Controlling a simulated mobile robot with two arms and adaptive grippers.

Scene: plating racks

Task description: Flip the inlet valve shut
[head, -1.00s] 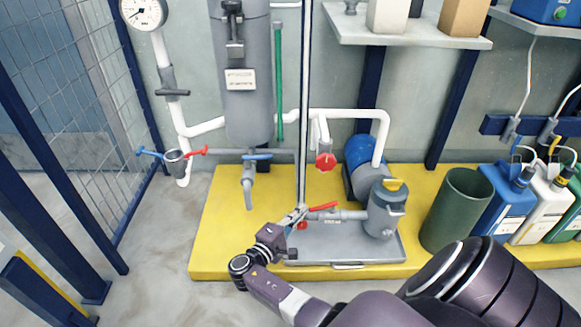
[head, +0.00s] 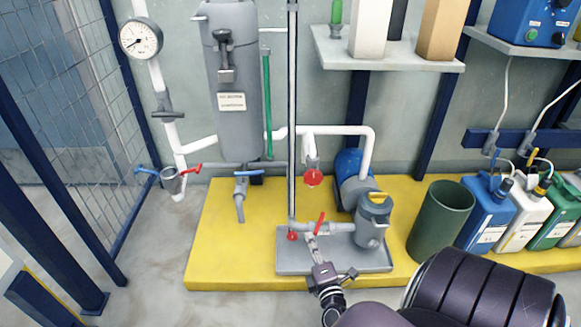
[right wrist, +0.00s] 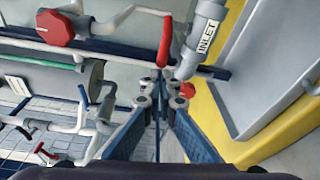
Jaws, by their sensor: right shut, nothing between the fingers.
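The inlet valve's red lever (head: 320,222) stands steeply across the grey horizontal pipe (head: 341,227) in the head view. It also shows in the right wrist view (right wrist: 165,42), beside a pipe with an INLET label (right wrist: 206,38). My right gripper (head: 311,240) is shut and empty, just below the lever and in front of the pipe. Its fingertips (right wrist: 163,92) are together below the lever's end in the wrist view. I cannot tell whether they touch the valve. My left gripper is not in view.
A grey pump (head: 372,222) stands in a tray (head: 345,262) on the yellow platform (head: 228,262). A thin vertical pipe (head: 292,120) rises left of the valve. A red round handle (head: 313,178) is above it, and a green bin (head: 440,220) at right.

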